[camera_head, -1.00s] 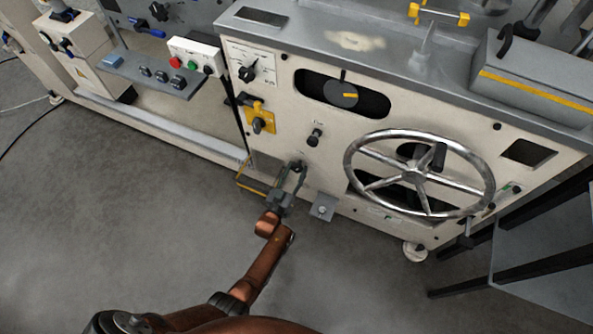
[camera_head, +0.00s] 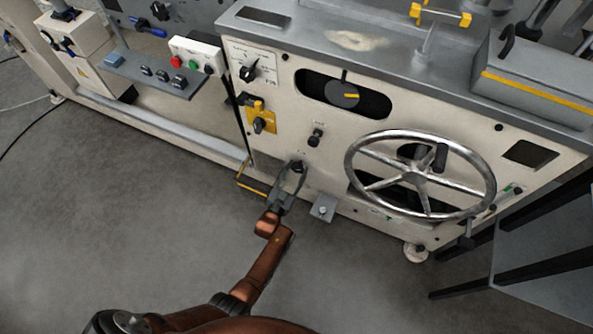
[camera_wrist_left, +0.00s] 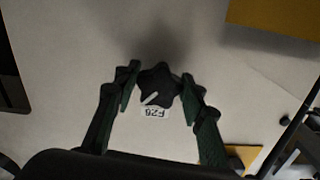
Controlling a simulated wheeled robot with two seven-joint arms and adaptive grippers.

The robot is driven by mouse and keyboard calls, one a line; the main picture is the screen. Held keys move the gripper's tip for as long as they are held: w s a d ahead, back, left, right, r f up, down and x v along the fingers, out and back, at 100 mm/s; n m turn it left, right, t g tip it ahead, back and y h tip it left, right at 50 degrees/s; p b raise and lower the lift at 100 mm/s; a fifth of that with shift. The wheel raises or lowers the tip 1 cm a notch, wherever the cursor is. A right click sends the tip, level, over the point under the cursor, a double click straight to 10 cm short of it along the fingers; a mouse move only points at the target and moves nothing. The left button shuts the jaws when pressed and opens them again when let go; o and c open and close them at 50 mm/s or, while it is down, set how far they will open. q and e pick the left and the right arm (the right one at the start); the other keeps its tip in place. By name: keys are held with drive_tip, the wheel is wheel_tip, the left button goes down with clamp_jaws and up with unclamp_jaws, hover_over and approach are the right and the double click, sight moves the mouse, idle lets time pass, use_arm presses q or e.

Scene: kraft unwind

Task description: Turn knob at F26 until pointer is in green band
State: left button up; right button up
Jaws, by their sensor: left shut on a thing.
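The black lobed knob (camera_wrist_left: 158,86) is in the middle of the left wrist view, with a light line on its face and an upside-down F26 label (camera_wrist_left: 155,113) just below it. My left gripper (camera_wrist_left: 161,82) has its two green-black fingers on either side of the knob and is shut on it. In the head view my left gripper (camera_head: 294,174) reaches the low front of the cream machine panel (camera_head: 330,155), and its fingers partly hide the knob (camera_head: 299,165). I cannot make out a pointer in a green band. My right gripper is not in view.
A large spoked handwheel (camera_head: 418,175) stands out to the right of the knob. A small black knob (camera_head: 316,135) is above it, and a yellow-plated switch (camera_head: 260,122) is up and left. A grey bracket (camera_head: 323,208) sits close to the right. The floor in front is clear.

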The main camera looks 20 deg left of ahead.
use_arm(q)
drive_tip(key=o, duration=1.2)
drive_tip(key=s, duration=1.2)
drive_tip(key=shift+a, duration=0.2)
